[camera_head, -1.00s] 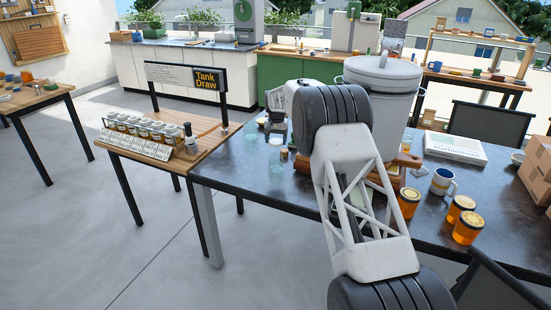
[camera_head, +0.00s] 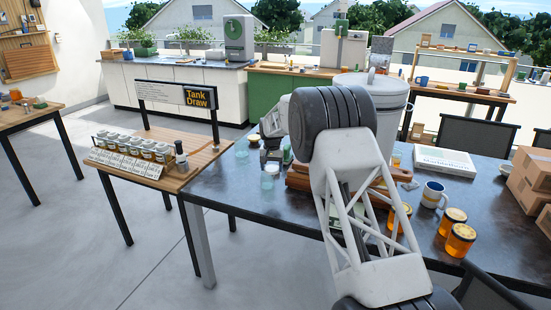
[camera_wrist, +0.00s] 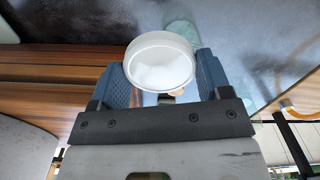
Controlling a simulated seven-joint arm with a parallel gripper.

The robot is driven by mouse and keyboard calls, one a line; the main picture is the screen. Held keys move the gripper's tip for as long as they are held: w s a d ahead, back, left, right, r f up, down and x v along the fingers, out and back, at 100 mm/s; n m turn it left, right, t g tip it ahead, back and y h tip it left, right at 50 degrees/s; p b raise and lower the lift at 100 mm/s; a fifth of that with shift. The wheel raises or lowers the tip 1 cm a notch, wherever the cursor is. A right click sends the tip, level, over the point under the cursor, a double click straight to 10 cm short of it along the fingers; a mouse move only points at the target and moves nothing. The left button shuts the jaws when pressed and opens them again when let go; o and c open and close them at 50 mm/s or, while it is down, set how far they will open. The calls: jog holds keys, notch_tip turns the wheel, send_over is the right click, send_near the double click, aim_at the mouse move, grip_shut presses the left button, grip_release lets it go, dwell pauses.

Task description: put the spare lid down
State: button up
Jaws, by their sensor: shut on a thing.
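My gripper (camera_wrist: 164,82) shows in the wrist view with its two blue fingers on either side of a round white lid (camera_wrist: 160,62). The fingers are shut on the lid, which has a pale raised rim. In the head view my gripper (camera_head: 271,150) is over the left back part of the dark table (camera_head: 255,207), close to two clear glass jars. My arm hides part of the table. I cannot tell from the head view how high the lid is above the table.
One clear glass jar (camera_head: 268,181) stands near my gripper, another (camera_head: 241,150) further left. The large lidded pot (camera_head: 392,110) is right, behind my arm. The front left tabletop is clear.

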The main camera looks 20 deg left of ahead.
jog(key=s+d+f, duration=0.3)
jog(key=s+d, duration=0.5)
jog(key=s, duration=0.2)
jog(key=s+d+f+n, duration=0.1)
jog(key=s+d+f, duration=0.3)
jog(key=s+d, duration=0.5)
jog(key=shift+s+n, duration=0.3)
jog(key=shift+s, duration=0.55)
jog(key=shift+w+a, duration=0.1)
jog(key=shift+w, duration=0.05)
send_over(285, 207)
jog(key=shift+f, duration=0.75)
jog(key=shift+f, duration=1.8)
jog(key=shift+f, duration=0.1)
jog(key=o, duration=1)
notch_tip(285, 207, up, 12)
jog(key=shift+r, duration=0.15)
